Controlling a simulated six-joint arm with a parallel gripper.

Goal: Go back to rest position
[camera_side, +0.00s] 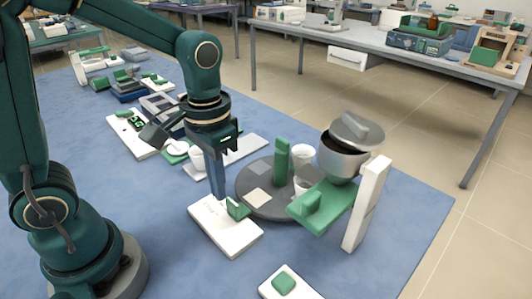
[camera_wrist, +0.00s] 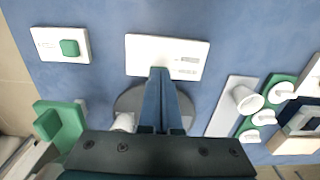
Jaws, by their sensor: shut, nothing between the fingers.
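My gripper (camera_side: 219,195) points straight down, its blue fingers together and empty. In the side view its tips are at the far edge of a white panel (camera_side: 225,235) with a green block (camera_side: 237,209) on it; I cannot tell whether they touch. In the wrist view the closed fingers (camera_wrist: 159,72) overlap the near edge of the same white panel (camera_wrist: 145,50). My fingers and the gripper body hide part of the grey round platform (camera_wrist: 130,100) in that view.
The grey round platform (camera_side: 245,183) holds white cups (camera_side: 302,155) and a green post (camera_side: 281,160). A silver lidded pot (camera_side: 342,163) stands over a green stand (camera_side: 325,212) by a white upright (camera_side: 367,205). A white plate with a green button (camera_side: 284,284) lies in front. Blue mat (camera_side: 400,240) is clear at right.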

